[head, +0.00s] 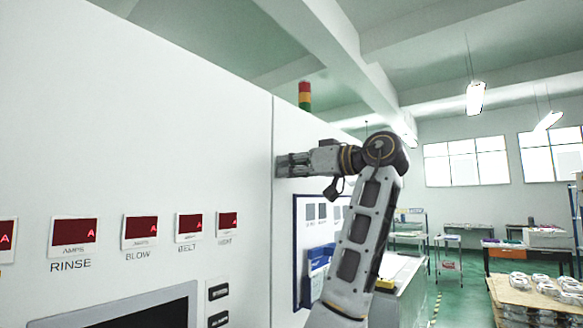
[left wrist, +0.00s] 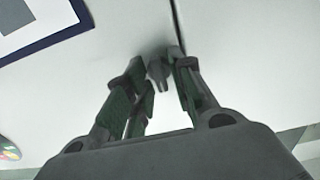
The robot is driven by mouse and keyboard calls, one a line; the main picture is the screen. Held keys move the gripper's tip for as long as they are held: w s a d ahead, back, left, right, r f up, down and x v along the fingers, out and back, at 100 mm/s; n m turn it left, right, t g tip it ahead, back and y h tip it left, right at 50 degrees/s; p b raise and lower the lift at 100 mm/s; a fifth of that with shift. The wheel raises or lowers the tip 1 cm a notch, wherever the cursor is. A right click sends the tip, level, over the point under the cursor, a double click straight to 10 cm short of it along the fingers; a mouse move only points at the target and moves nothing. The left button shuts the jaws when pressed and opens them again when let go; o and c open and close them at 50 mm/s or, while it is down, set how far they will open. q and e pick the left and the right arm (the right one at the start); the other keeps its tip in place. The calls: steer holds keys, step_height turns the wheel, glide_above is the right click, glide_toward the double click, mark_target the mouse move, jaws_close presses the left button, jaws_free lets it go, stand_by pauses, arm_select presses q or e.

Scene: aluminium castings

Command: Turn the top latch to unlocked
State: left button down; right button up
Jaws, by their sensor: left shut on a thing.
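The top latch (left wrist: 158,76) is a small dark grey handle on the white cabinet face, beside the dark vertical seam. In the left wrist view it sits between the two fingers of my left gripper (left wrist: 160,68), which is shut on it. In the head view my left gripper (head: 284,165) reaches the white cabinet (head: 200,120) next to the seam, and its fingers hide the latch there. Whether the latch stands at locked or unlocked cannot be read. My right gripper is not in view.
Red displays (head: 140,232) and a dark screen (head: 150,312) are on the cabinet front at left. A stack light (head: 305,95) stands on top. A blue-framed board (head: 297,250) hangs below my gripper. Benches with parts (head: 535,300) stand far right, with green floor between.

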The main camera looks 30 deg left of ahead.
arm_select(q)
steer(key=c, duration=1.5)
jaws_free()
steer(key=shift+c, duration=0.2)
steer(key=shift+d, duration=0.1)
steer(key=d, duration=1.1)
steer(key=shift+s+d, duration=0.4)
